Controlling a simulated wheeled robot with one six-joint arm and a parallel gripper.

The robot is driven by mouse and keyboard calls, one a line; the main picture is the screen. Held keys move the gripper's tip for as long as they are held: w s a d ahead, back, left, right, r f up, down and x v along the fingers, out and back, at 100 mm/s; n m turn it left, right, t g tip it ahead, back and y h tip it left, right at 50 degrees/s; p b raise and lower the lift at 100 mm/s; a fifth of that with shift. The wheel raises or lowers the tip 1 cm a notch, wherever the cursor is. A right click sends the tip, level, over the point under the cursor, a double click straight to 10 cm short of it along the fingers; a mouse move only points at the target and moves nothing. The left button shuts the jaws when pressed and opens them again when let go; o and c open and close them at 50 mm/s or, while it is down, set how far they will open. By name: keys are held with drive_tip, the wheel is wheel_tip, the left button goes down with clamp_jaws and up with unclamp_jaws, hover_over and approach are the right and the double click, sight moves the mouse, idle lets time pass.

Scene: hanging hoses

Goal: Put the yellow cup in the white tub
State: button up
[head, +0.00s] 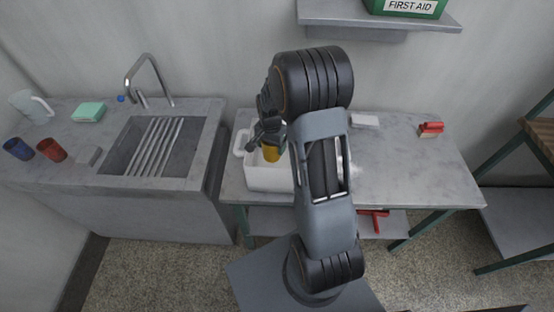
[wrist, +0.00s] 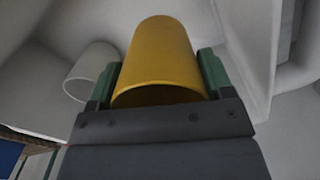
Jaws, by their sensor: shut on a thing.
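The yellow cup (head: 271,153) is held at the white tub (head: 268,180), over or within its opening; how deep it sits I cannot tell. My gripper (head: 268,137) is shut on the cup. In the wrist view the cup (wrist: 160,62) is between the two green fingers of my gripper (wrist: 156,80), with pale tub walls around it. The tub stands on the grey table, and my arm hides its right side in the head view.
In the wrist view a white cup (wrist: 92,70) is left of the yellow one. A white block (head: 364,121) and a red-handled brush (head: 431,129) lie on the table (head: 410,175). A sink (head: 150,148) is at left, a shelf (head: 380,17) above.

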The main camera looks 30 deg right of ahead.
sight(272, 157)
drive_tip(key=shift+f+p, duration=0.5)
drive_tip(key=shift+f, duration=2.85)
drive_tip(key=shift+f, duration=0.1)
drive_tip(key=o, duration=1)
drive_tip(key=s+a+r+n+t+b, duration=0.1)
drive_tip(key=s+a+r+n, duration=0.15)
drive_tip(key=r, duration=0.85)
drive_tip(key=s+a+r+n+t, duration=0.1)
drive_tip(key=s+a+r+n, duration=0.15)
drive_tip(key=r, duration=0.75)
drive_tip(key=s+a+r+n+t, duration=0.1)
drive_tip(key=s+r+n, duration=0.1)
drive_tip(key=s, duration=0.2)
drive_tip(key=s+a+r+n, duration=0.1)
drive_tip(key=s+r+n, duration=0.1)
drive_tip(key=s, duration=0.1)
drive_tip(key=s+a+r+n+t, duration=0.1)
drive_tip(key=s, duration=0.3)
drive_tip(key=shift+s+a+r+n+t, duration=0.3)
drive_tip(key=shift+s+r+n, duration=0.05)
drive_tip(key=shift+r+n, duration=0.05)
